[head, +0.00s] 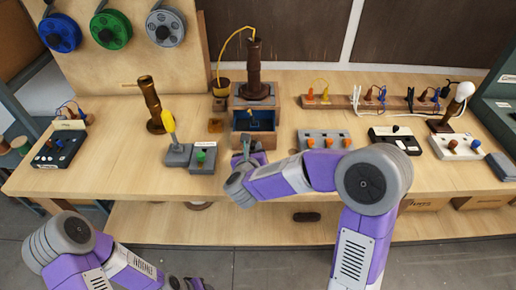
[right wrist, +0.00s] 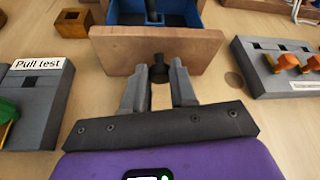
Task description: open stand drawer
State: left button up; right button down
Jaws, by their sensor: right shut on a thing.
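The stand (head: 254,96) is a box at the back middle of the table with a dark brown lamp column (head: 253,68) on top. Its drawer (head: 262,122) is pulled out toward me, and its blue inside shows from above.
A grey Pull test block (right wrist: 35,100) stands left of the drawer. A grey block with orange terminals (head: 325,140) stands to the right. A small wooden block (right wrist: 73,22) lies beside the stand.

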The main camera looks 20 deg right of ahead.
jog(key=c, duration=0.9)
grip_release()
jog(key=p+v, duration=0.1)
jog(key=v, duration=0.6)
jog(key=shift+s+a+r, duration=0.1)
jog(key=shift+s+r, duration=0.05)
jog(key=shift+s, duration=0.15)
